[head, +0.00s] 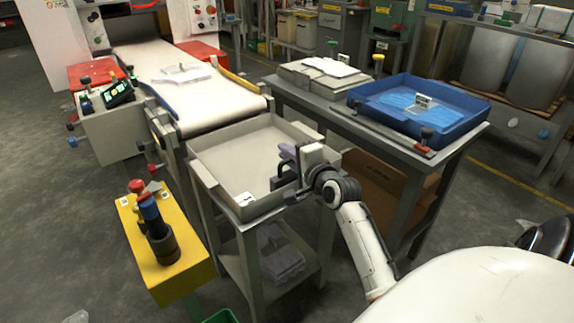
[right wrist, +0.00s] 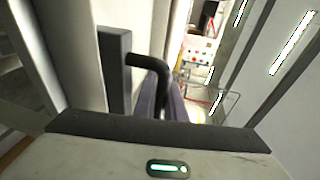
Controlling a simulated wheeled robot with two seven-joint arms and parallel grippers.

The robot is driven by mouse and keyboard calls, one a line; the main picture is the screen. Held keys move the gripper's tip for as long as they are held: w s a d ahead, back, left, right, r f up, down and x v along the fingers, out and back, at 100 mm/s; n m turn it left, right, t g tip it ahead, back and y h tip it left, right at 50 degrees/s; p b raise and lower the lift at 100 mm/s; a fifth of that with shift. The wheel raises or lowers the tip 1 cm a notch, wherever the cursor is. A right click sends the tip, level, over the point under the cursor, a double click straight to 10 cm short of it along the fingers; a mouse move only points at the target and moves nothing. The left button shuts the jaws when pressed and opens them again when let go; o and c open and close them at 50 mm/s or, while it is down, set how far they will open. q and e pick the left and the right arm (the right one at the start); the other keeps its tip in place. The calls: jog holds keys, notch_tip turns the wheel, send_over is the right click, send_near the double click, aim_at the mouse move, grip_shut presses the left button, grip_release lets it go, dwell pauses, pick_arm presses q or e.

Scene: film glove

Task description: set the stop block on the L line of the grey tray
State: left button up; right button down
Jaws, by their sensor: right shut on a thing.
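The grey tray (head: 207,169) stands at the end of the conveyor, with low walls and an empty floor. A small white card with a dark mark (head: 244,199) is at its front corner; I cannot make out an L line. My right gripper (head: 284,168) is over the right side of the tray, shut on a muted purple piece, which I take for the stop block (head: 287,151). In the right wrist view the purple block (right wrist: 149,101) shows partly behind the dark fingers. I cannot tell whether it touches the tray. My left gripper is not in view.
A table to the right holds a blue tray (head: 370,98) and a stack of grey pads (head: 300,78). The conveyor (head: 205,105) runs behind the grey tray. A yellow stand (head: 190,270) with dark cylinders is at the front left. The tray's left and middle floor is clear.

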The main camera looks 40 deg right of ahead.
jog(key=shift+f, duration=1.2)
jog(key=shift+f, duration=0.1)
jog(key=c, duration=2.2)
grip_release()
jog(key=shift+f+b, duration=0.3)
jog(key=shift+o, duration=0.5)
jog(key=shift+r, duration=0.25)
jog(key=p+v, duration=0.2)
jog(key=v, duration=1)
jog(key=s+a+f+n+g+y, duration=0.2)
jog(key=a+f+n, duration=0.5)
jog(key=a, duration=0.1)
jog(key=s+a+f+n+g+y, duration=0.1)
jog(key=s+a+f+n+y, duration=0.2)
jog(key=a+f+n, duration=0.4)
jog(key=s+a+f+n+g+y, duration=0.1)
jog(key=s+a+f+n, duration=0.3)
jog(key=a, duration=0.3)
jog(key=s+a+f+n+g+y, duration=0.1)
jog(key=s+a+f+n+g, duration=0.1)
jog(key=s+a+n, duration=0.3)
jog(key=s+a+f, duration=0.1)
jog(key=a, duration=0.1)
jog(key=shift+s+a+f+g, duration=0.3)
jog(key=shift+s+a+f, duration=0.05)
jog(key=shift+a+f, duration=0.05)
